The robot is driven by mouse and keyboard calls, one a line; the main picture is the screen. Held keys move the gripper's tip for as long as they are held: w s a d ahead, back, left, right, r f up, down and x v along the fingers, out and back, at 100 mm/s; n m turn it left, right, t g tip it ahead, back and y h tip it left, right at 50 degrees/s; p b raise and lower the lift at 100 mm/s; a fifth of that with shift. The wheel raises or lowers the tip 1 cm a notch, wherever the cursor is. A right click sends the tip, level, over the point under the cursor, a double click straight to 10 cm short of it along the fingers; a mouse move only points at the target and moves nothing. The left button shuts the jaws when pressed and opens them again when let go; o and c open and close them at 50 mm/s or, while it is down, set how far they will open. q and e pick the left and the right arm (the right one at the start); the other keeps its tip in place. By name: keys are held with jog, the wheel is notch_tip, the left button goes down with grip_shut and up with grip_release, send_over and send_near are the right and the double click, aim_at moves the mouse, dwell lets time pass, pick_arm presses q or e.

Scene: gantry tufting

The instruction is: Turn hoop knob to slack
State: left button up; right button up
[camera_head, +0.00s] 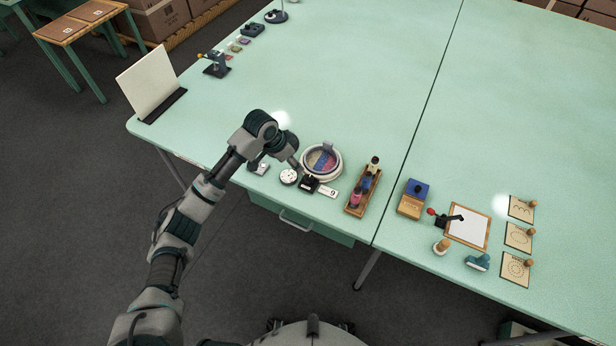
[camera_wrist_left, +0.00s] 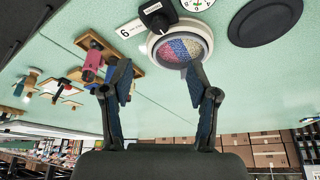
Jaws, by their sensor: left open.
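The round tufting hoop (camera_head: 321,162) has a pale rim and blue, yellow and pink fabric inside; it also shows in the left wrist view (camera_wrist_left: 182,47). The black hoop knob (camera_head: 309,185) sits at the hoop's near side, beside a white number card (camera_head: 329,191). The knob is at the top of the left wrist view (camera_wrist_left: 155,15), with a white pointer mark on it. My left gripper (camera_head: 295,163) is over the hoop's left side. In the left wrist view its fingers (camera_wrist_left: 160,68) are spread and empty, apart from the knob. My right gripper is out of view.
A white dial (camera_head: 289,176) stands left of the knob. A wooden rack of spools (camera_head: 362,190) is right of the hoop. A blue-topped box (camera_head: 414,196) and a framed white pad (camera_head: 468,226) lie further right. The table behind the hoop is clear.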

aim_at(309, 178)
pick_arm(q)
jog(key=b+x, duration=0.1)
jog(key=x, duration=1.2)
jog(key=shift+f, duration=0.1)
jog(key=shift+w+d+f, duration=0.15)
jog(key=shift+d+f, duration=0.15)
jog(key=shift+f, duration=0.35)
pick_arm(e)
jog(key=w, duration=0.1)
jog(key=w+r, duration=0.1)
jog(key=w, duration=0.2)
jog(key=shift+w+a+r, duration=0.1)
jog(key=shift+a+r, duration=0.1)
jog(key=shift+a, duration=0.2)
pick_arm(q)
grip_shut()
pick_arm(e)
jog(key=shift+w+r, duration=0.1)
